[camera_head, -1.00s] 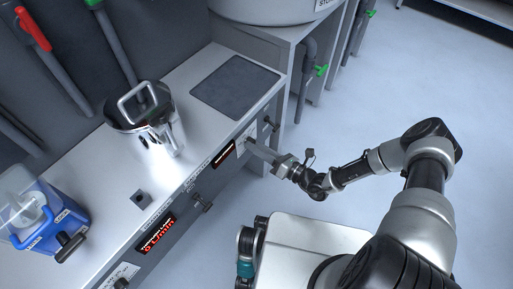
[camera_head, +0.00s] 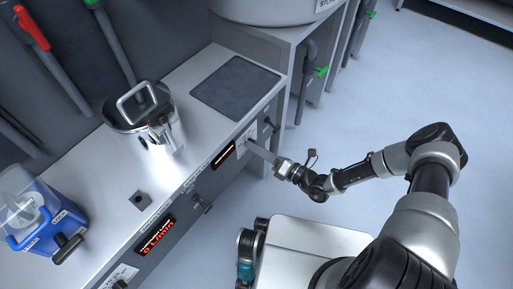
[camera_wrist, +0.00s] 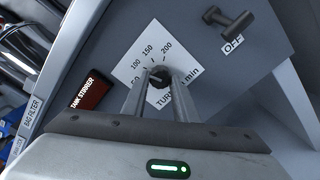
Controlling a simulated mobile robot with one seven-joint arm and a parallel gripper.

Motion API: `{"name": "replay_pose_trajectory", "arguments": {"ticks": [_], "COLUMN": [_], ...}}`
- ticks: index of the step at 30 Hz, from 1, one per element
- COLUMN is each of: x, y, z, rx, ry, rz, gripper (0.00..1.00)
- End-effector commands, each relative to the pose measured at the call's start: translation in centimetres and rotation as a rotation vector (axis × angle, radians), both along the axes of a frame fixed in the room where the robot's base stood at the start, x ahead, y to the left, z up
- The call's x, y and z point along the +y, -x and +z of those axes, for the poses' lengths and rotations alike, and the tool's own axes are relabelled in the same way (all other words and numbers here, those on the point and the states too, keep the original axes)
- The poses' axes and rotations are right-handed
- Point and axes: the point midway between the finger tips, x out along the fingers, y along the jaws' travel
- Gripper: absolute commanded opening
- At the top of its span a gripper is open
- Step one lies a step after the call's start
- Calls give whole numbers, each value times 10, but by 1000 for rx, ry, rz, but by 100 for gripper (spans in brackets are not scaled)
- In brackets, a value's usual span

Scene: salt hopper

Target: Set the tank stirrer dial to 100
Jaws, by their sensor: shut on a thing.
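The tank stirrer dial (camera_wrist: 158,76) is a small dark knob on a white scale plate (camera_wrist: 146,46) in the wrist view. The plate reads 100, 150 and 200, with other marks partly hidden. My gripper (camera_wrist: 160,80) is shut on the dial, one finger on each side. The knob's pointer direction is too small to tell. A dark red display (camera_wrist: 92,92) labelled TANK STIRRER is left of the plate. In the head view my gripper (camera_head: 250,146) reaches the bench front, and the dial is hidden there.
A handle (camera_wrist: 230,20) with an OFF label (camera_wrist: 232,42) is right of the plate. A steel pot (camera_head: 145,115) and a blue device (camera_head: 40,215) stand on the bench. A lower display (camera_head: 157,240) reads 0 L/min. The floor to the right is clear.

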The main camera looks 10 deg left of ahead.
Motion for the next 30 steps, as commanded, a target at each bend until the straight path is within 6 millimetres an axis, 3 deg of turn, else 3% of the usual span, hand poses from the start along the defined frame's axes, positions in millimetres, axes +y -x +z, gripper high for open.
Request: {"name": "replay_pose_trajectory", "arguments": {"ticks": [1,4,16,20,30], "x": [0,0,-8,-29,-106], "y": [1,1,3,11,43], "z": [-1,-1,0,1,1], "rx": [1,1,0,0,1], "ry": [2,2,2,3,3], "rz": [2,2,-1,-3,-2], "gripper": [31,45,45,45,45]}}
